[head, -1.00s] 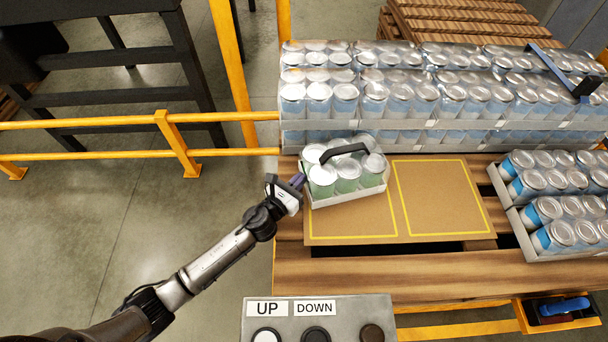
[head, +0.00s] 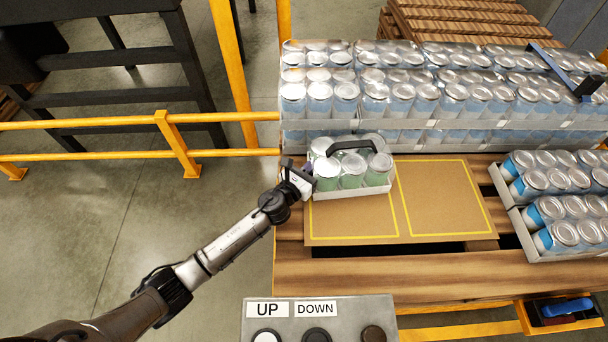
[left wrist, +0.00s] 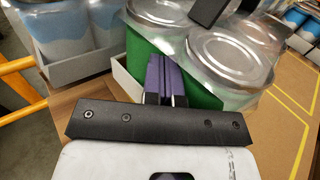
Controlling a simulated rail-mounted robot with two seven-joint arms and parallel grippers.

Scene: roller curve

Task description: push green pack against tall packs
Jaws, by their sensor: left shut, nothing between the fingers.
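The green pack (head: 352,178), a tray of green cans with a black handle, stands upright on the cardboard sheet (head: 352,224), in its far left part. The tall packs (head: 330,97), stacked trays of blue and silver cans, stand right behind it; any gap between them is too small to tell. My left gripper (head: 306,172) is shut and empty at the left side of the green pack. In the left wrist view its purple fingertips (left wrist: 165,78) are against or very near the near-left side of the green pack (left wrist: 210,65). My right gripper is not in view.
Low packs of blue cans (head: 562,190) stand at the right of the wooden pallet (head: 440,272). A yellow rail (head: 130,120) runs at the left. An UP/DOWN button panel (head: 318,312) is at the front. The cardboard's right half is clear.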

